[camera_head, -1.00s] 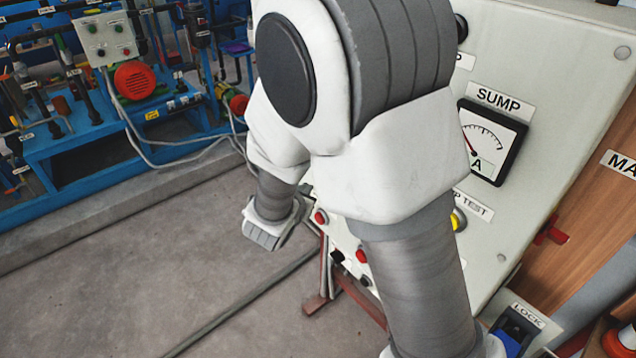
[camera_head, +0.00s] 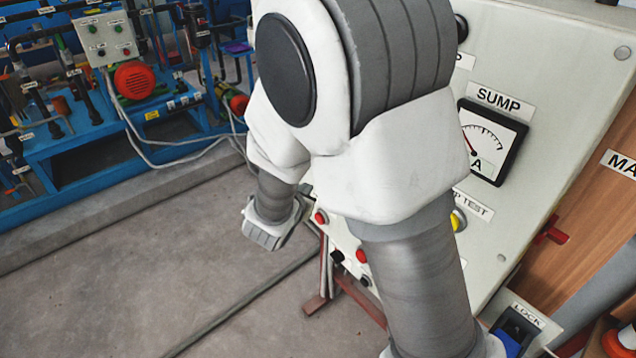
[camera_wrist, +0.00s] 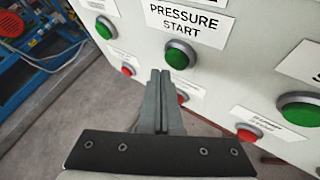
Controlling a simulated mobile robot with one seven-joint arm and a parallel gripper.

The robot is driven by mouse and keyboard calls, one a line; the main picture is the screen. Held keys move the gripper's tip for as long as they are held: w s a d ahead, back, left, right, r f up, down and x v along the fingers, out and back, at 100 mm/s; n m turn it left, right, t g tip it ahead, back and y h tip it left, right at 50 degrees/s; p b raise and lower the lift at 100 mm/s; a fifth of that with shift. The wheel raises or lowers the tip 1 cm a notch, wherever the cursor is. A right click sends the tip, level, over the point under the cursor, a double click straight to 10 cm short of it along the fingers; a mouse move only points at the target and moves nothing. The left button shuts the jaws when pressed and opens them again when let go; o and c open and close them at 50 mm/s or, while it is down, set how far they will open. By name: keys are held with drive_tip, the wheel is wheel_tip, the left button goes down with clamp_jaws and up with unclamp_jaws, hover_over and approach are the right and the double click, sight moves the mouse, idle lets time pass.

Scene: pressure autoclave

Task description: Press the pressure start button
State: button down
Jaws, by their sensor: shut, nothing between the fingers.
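The pressure start button is a round green button (camera_wrist: 178,55) just below the "PRESSURE START" label (camera_wrist: 190,20) on the pale panel in the wrist view. My gripper (camera_wrist: 160,76) is shut and empty. Its fingertips appear just below and slightly left of that green button in the picture. I cannot tell whether they touch the panel or the button. A red button (camera_wrist: 182,98) below it is partly hidden behind the fingers. In the head view my arm covers much of the panel (camera_head: 570,70), and the pressure start button is hidden.
Other green buttons stand at left (camera_wrist: 106,28) and right (camera_wrist: 299,105), with red buttons at left (camera_wrist: 128,69) and right (camera_wrist: 248,133). In the head view a sump gauge (camera_head: 490,140) and yellow button (camera_head: 457,220) are beside my arm. Floor left is clear.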

drive_tip(key=shift+w+d, duration=0.1)
drive_tip(key=shift+w+d+b, duration=0.15)
drive_tip(key=shift+d+b, duration=0.1)
drive_tip(key=shift+b, duration=0.2)
drive_tip(key=shift+w+d+b, duration=0.3)
drive_tip(key=shift+d+b, duration=0.1)
drive_tip(key=shift+d, duration=0.05)
idle(0.8)
drive_tip(key=shift+s+a, duration=0.1)
drive_tip(key=shift+a, duration=0.05)
drive_tip(key=shift+s+a, duration=0.45)
drive_tip(key=shift+a, duration=0.15)
drive_tip(key=s+a, duration=0.2)
drive_tip(key=a, duration=0.2)
drive_tip(key=shift+s+a, duration=0.1)
drive_tip(key=shift+s, duration=0.3)
idle(0.9)
